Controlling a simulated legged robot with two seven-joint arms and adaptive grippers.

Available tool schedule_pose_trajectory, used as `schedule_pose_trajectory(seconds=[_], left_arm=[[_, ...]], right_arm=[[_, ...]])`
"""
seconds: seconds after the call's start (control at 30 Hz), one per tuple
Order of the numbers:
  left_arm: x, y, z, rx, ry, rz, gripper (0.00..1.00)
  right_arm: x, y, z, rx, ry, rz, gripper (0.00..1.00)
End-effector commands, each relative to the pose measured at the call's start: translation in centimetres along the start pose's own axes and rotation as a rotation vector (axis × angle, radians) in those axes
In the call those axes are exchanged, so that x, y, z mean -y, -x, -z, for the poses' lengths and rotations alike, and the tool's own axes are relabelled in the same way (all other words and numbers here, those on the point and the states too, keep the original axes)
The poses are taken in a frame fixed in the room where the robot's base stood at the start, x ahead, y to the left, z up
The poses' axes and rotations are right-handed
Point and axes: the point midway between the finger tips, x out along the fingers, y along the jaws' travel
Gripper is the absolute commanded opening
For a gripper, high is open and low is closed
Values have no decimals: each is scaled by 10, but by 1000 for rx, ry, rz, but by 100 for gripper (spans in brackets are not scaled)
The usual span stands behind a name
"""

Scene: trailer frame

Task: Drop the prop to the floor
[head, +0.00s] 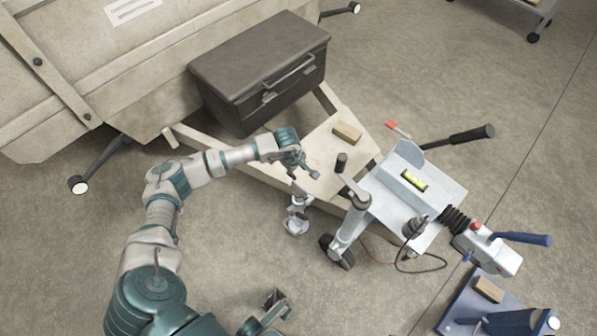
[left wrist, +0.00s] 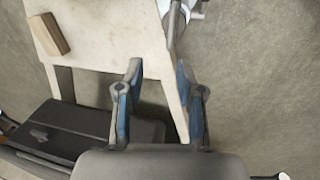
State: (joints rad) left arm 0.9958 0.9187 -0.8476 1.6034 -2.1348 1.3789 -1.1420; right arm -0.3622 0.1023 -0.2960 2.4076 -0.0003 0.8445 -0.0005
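The prop (head: 297,207) is a light metal leg with a round foot, hanging upright beside the near beam of the trailer frame (head: 325,160). Its foot is close to the floor; I cannot tell whether it touches. In the left wrist view part of the prop (left wrist: 175,18) shows at the top, with a thin grey bar running down from it. My left gripper (head: 306,168) is above the prop's top end. In the wrist view its fingers (left wrist: 159,72) are apart, with only the frame behind them. My right gripper (head: 273,307) shows small at the bottom edge, fingers apart and empty.
A black toolbox (head: 262,75) and a wooden block (head: 347,132) sit on the frame. A jockey wheel (head: 337,252) stands right of the prop. The hitch coupling (head: 488,248) and a blue cart (head: 463,303) are further right. The floor left of the prop is clear.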

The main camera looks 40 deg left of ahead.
Motion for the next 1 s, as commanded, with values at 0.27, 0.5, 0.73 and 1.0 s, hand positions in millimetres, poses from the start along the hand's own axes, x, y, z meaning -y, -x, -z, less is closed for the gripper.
schedule_pose_trajectory(seconds=[0.27,0.5,0.73,1.0], left_arm=[[-1,64,1,-1,-1,-4,37],[-1,91,1,1,-1,-1,37],[-1,94,1,0,0,0,37],[-1,94,1,0,0,0,37]], right_arm=[[0,0,0,1,0,0,62],[0,0,0,1,0,0,62],[0,0,-1,2,0,0,62],[0,0,-3,5,1,1,62]])
